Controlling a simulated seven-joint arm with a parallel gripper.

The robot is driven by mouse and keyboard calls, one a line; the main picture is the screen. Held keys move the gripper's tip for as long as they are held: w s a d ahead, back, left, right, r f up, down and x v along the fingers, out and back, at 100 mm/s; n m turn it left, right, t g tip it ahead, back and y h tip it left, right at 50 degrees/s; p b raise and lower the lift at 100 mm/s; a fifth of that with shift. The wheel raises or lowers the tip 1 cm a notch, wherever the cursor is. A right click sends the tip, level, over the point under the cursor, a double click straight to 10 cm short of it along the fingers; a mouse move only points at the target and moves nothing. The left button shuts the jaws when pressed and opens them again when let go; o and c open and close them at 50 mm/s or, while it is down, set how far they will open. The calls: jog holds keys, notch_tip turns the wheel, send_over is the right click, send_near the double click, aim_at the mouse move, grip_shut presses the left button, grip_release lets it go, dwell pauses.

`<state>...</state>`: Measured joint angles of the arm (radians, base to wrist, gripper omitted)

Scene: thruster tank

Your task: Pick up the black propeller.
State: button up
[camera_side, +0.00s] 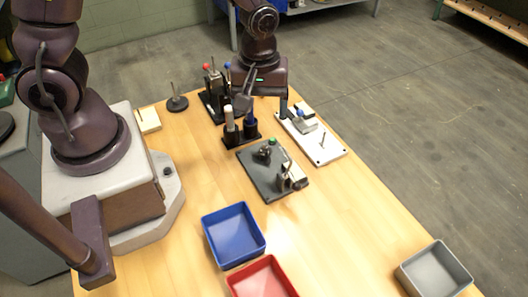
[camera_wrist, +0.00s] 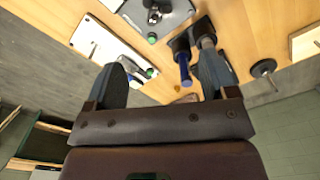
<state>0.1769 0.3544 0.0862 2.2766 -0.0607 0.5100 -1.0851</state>
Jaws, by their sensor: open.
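A small black lobed part (camera_side: 264,153), which looks like the black propeller, is on the dark grey plate (camera_side: 262,181). My gripper (camera_side: 264,108) is open and empty, pointing down over the far part of the table, beyond the dark plate. In the wrist view its two fingers (camera_wrist: 160,60) stand wide apart with the blue-handled tool (camera_wrist: 185,72) and the white plate's clamp showing between them.
A holder with white and blue handles (camera_side: 240,137) stands close to my gripper, as does the white plate (camera_side: 330,155) with a clamp and pin. A black fixture (camera_side: 213,95) and round peg stand (camera_side: 177,103) are behind. Blue (camera_side: 234,235), red (camera_side: 262,281) and grey (camera_side: 434,270) bins stand in front.

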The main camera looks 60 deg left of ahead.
send_over(262, 148)
jog(key=f, duration=0.6)
jog(key=shift+s+f, duration=0.2)
jog(key=shift+f, duration=0.2)
jog(key=shift+w+f, duration=0.2)
jog(key=shift+f, duration=2.75)
jog(key=c, duration=1)
